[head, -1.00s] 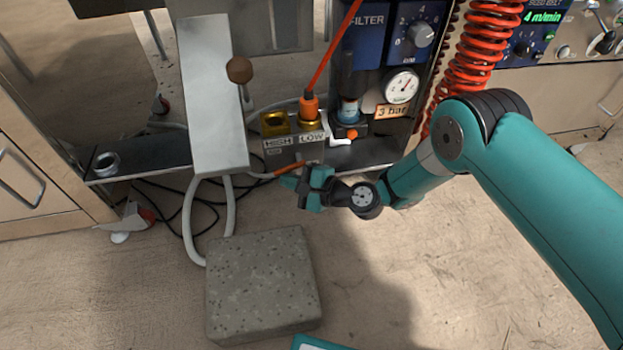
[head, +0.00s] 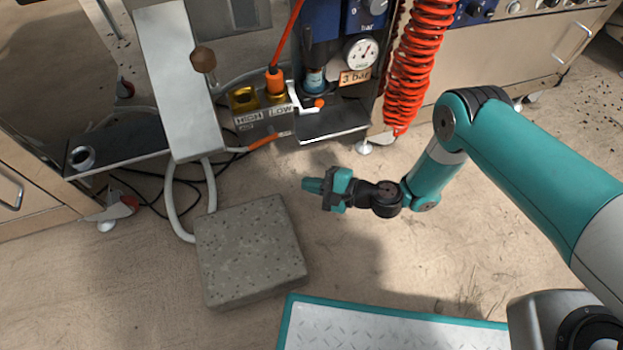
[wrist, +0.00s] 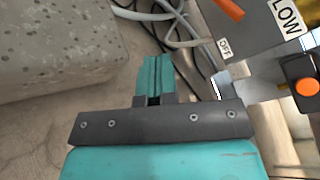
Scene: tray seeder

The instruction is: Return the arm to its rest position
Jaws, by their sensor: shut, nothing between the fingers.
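My gripper (head: 312,185) is at the end of my teal arm in the head view, above the floor and in front of the machine. It is to the right of and a little above the stone block in the picture, apart from it. In the wrist view my gripper's fingers (wrist: 156,75) are together, with nothing between them. My arm is bent at the elbow and reaches in from the right.
A speckled grey stone block (head: 252,255) lies on the floor. Behind are the HIGH/LOW valve block (head: 260,115), a red coiled hose (head: 413,60), a gauge (head: 362,52) and a grey lever plate (head: 175,80).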

